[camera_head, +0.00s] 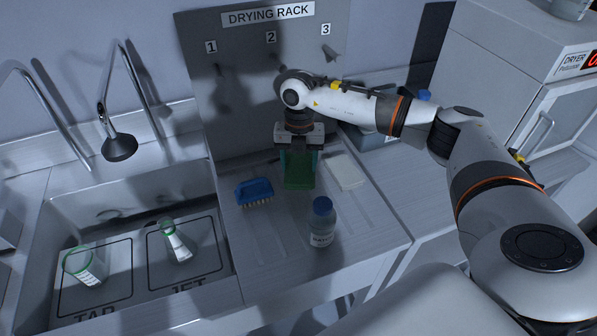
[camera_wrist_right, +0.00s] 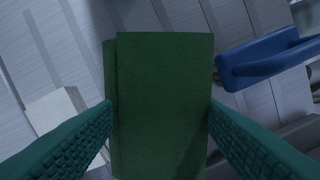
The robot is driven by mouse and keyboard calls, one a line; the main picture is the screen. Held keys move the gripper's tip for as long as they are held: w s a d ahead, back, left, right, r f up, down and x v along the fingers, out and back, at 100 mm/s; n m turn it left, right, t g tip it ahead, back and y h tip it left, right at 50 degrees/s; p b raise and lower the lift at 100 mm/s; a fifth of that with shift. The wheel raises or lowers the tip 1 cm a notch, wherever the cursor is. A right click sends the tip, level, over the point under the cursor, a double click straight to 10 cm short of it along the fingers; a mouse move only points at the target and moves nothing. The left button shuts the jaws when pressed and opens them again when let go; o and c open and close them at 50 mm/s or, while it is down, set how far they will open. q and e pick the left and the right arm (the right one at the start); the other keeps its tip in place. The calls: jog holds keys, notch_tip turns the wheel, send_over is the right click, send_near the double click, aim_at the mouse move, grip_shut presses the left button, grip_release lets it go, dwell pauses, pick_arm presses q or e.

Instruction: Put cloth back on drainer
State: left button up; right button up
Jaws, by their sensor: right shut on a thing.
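The green cloth (camera_head: 299,172) is at the drainer (camera_head: 268,222), between the blue brush and a white block in the head view. It fills the middle of the right wrist view (camera_wrist_right: 163,100) as a folded green slab. My right gripper (camera_head: 299,152) points down over the drainer and is shut on the cloth, with a textured teal finger on each side of it. I cannot tell whether the cloth's lower edge touches the drainer. My left gripper is not in view.
A blue brush (camera_head: 254,191) lies close on the left, a white block (camera_head: 344,171) on the right. A blue-capped bottle (camera_head: 322,222) stands in front. The sink (camera_head: 185,205) holds two green-rimmed glass vessels. The drying rack panel (camera_head: 247,95) stands behind.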

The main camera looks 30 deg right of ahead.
aim_at(299, 176)
jog(key=shift+f, duration=0.7)
notch_tip(299, 176, down, 3)
jog(key=shift+f+p, duration=0.1)
jog(key=shift+p, duration=0.4)
jog(key=shift+f, duration=0.25)
jog(key=shift+f, duration=0.1)
jog(key=shift+f, duration=0.1)
jog(key=o, duration=0.9)
jog(key=shift+o, duration=0.2)
